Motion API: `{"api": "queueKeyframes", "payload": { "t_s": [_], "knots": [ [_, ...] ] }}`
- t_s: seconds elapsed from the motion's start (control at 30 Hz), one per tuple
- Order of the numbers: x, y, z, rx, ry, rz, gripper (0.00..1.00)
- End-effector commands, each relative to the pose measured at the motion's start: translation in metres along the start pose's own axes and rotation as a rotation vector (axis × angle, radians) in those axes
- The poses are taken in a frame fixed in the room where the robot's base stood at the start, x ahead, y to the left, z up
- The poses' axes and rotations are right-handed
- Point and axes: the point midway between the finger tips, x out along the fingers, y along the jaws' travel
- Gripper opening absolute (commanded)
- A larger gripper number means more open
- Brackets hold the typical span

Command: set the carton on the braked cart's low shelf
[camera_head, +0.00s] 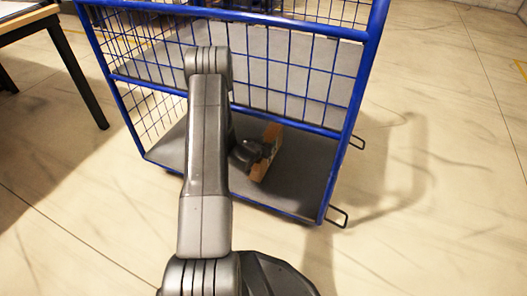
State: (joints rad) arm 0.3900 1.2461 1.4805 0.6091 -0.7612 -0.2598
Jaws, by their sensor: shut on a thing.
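A blue wire-mesh cart stands ahead of me, with a grey low shelf (300,182) near the floor and a higher grey shelf (290,68) above it. My gripper (259,152) reaches into the lower opening, under the side mesh. It is shut on a small brown carton (265,168), which is tilted over the low shelf. My arm hides part of the shelf. I cannot tell whether the carton touches the shelf.
The cart's blue right post (350,120) and lower mesh rail (290,122) frame the opening. A table (28,22) with dark legs stands at the left. The floor at the right is clear.

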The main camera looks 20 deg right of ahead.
Motion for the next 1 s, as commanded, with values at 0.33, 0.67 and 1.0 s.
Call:
{"api": "queueKeyframes", "payload": {
  "t_s": [0.33,0.67,1.0],
  "knots": [
    [0.017,-0.001,0.033,0.0,0.002,-0.002,0.0],
    [0.017,-0.001,0.035,0.0,0.002,-0.001,0.0],
    [0.017,-0.001,0.035,0.0,0.0,-0.001,0.74]
  ]
}}
